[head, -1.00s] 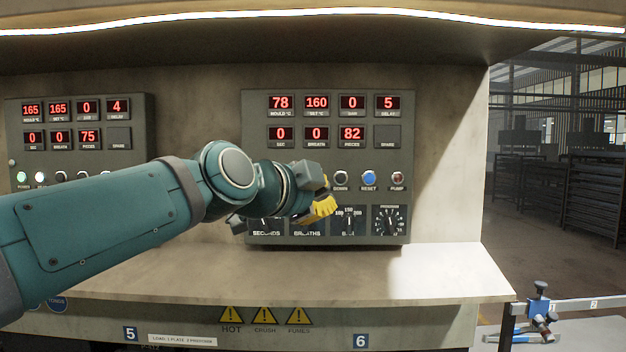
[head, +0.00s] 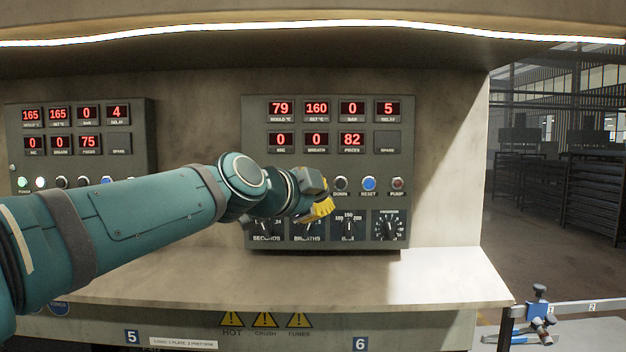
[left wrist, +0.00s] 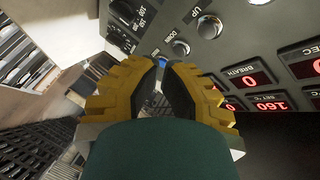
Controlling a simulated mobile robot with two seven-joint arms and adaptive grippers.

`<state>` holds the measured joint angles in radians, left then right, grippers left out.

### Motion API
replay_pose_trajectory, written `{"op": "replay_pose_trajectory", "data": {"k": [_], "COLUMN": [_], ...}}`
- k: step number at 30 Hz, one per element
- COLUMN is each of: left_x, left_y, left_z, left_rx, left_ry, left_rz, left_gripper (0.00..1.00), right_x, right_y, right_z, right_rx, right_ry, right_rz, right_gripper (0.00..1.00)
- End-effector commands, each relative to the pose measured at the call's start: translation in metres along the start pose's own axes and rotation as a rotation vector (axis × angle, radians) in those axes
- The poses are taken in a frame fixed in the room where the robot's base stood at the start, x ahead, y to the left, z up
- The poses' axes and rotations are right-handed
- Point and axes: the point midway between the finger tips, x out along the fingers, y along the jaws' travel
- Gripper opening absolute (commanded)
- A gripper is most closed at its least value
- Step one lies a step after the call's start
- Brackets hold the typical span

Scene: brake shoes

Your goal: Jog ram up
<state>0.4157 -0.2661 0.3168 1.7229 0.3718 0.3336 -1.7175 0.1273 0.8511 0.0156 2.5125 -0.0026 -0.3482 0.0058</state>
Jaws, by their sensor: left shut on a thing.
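The right-hand grey control panel (head: 328,235) is upright on the back wall. In the left wrist view the UP button (left wrist: 208,27) and the DOWN button (left wrist: 180,47) show beyond my fingers. In the head view the DOWN button (head: 341,183) shows, but my gripper hides the UP button. No button looks visibly pressed. My right gripper is not in view.
The blue RESET button (head: 369,183) and PUMP button (head: 397,183) are right of DOWN. Dials sit below, including the rightmost dial (head: 389,224). A second panel (head: 115,158) is at left. The pale shelf (head: 420,280) is clear.

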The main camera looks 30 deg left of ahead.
Motion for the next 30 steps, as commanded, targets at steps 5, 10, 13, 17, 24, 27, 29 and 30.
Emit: {"op": "replay_pose_trajectory", "data": {"k": [5,10,13,17,24,27,29,30], "left_x": [0.016,0.024,0.026,0.026,0.026,0.026,0.026,0.026], "left_y": [-0.008,-0.013,-0.014,-0.014,-0.014,-0.014,-0.014,-0.014], "left_z": [0.009,0.013,0.014,0.014,0.014,0.014,0.014,0.014], "left_rx": [-0.001,0.000,0.000,0.000,0.000,0.000,0.000,0.000], "left_ry": [0.001,0.000,0.000,0.000,0.000,0.000,0.000,0.000], "left_rz": [0.000,0.000,-0.001,-0.001,-0.001,-0.001,-0.001,-0.001], "left_gripper": [0.00,0.00,0.00,0.00,0.00,0.00,0.00,0.00], "right_x": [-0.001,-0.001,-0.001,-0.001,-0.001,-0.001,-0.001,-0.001], "right_y": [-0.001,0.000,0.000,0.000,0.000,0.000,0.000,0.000], "right_z": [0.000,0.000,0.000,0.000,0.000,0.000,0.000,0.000], "right_rx": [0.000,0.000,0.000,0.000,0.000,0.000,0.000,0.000], "right_ry": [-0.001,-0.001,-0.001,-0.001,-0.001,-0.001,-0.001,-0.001], "right_rz": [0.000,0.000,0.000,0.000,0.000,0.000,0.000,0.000], "right_gripper": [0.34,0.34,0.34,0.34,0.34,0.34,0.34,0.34]}}
